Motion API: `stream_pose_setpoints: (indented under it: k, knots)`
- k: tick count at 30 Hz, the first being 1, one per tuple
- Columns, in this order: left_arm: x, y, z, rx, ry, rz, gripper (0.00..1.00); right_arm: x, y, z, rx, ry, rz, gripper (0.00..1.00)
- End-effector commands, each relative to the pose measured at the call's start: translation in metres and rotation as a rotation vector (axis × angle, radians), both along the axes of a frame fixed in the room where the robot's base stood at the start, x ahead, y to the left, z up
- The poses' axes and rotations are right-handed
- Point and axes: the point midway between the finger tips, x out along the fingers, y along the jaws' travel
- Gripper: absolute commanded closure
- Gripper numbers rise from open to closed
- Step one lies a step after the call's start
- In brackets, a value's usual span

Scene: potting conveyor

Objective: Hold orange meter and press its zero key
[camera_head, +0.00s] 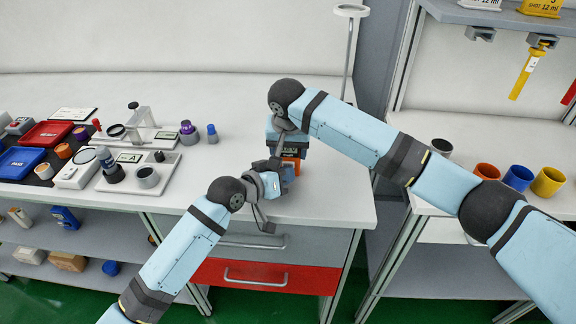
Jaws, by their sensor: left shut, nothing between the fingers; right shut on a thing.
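The orange meter (292,161) is near the right end of the white bench, mostly hidden behind my two grippers. Only small orange patches of it show. My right gripper (289,147) comes down from above and is shut on the meter. My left gripper (284,180) is shut with nothing between its fingers, at the meter's front lower side. I cannot tell whether its tips touch the meter. The zero key is hidden.
On the bench at left are a red tray (47,134), a blue tray (22,162) and a white tray (165,164) with instruments. A thin stand (350,50) rises behind. A shelf at right holds a blue cup (518,178) and other cups.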

Motion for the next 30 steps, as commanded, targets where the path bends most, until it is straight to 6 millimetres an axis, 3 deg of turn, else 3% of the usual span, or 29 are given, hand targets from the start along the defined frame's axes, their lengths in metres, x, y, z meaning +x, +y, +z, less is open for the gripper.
stream_pose_setpoints:
  k: [30]
  knots:
    - [-0.024,0.000,0.000,0.000,0.000,0.000,1.00,0.000,0.000,0.000,0.000,0.000,0.000,0.55]
